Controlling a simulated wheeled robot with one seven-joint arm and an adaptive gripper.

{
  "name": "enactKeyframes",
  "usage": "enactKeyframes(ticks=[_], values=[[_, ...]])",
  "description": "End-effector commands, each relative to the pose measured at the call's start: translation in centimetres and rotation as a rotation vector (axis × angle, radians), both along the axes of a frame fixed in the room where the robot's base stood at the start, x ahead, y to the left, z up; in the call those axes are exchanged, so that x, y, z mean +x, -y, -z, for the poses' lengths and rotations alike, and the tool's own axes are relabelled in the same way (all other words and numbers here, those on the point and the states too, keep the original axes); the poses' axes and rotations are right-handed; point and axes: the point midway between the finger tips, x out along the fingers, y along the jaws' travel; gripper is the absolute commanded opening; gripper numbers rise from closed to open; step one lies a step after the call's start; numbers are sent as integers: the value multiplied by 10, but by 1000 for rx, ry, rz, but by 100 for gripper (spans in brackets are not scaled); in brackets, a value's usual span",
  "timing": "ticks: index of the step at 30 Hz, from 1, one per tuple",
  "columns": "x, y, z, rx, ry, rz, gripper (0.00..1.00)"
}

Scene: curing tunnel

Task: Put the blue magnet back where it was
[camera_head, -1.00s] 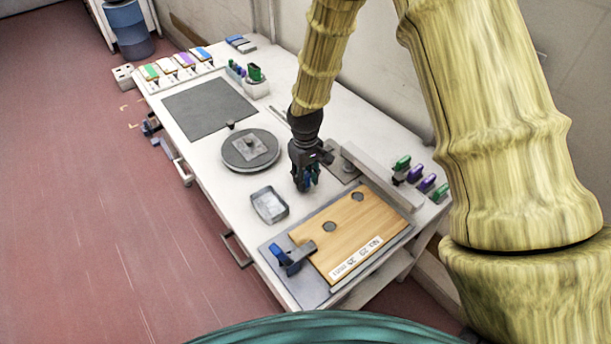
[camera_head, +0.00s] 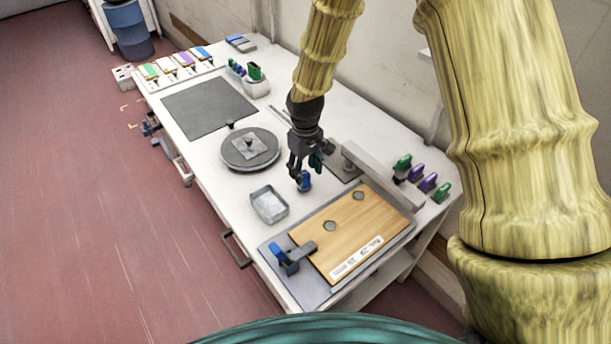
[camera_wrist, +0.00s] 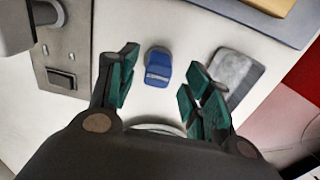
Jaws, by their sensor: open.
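The blue magnet (camera_head: 305,182) stands on the white table between the small grey tray and the grey fixture plate. In the wrist view the blue magnet (camera_wrist: 158,68) shows just ahead of the gap between my fingers, with white table around it. My gripper (camera_head: 306,169) is open above and behind it. In the wrist view the teal finger pads of my gripper (camera_wrist: 162,75) are spread either side of the magnet's line, with nothing held. Another blue-handled piece (camera_head: 285,260) sits at the left corner of the wooden board (camera_head: 352,228).
A round grey turntable (camera_head: 250,158) stands farther back. A long metal bar (camera_head: 380,178) and several green and purple handled pieces (camera_head: 428,182) line the right edge.

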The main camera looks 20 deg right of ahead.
Motion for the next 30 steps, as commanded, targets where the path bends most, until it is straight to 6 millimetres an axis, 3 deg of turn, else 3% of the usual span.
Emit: enactKeyframes(ticks=[18, 30], values=[[1, 0, -74, 0, 2, 0, 50], [1, 0, -90, 0, 0, 0, 50]])
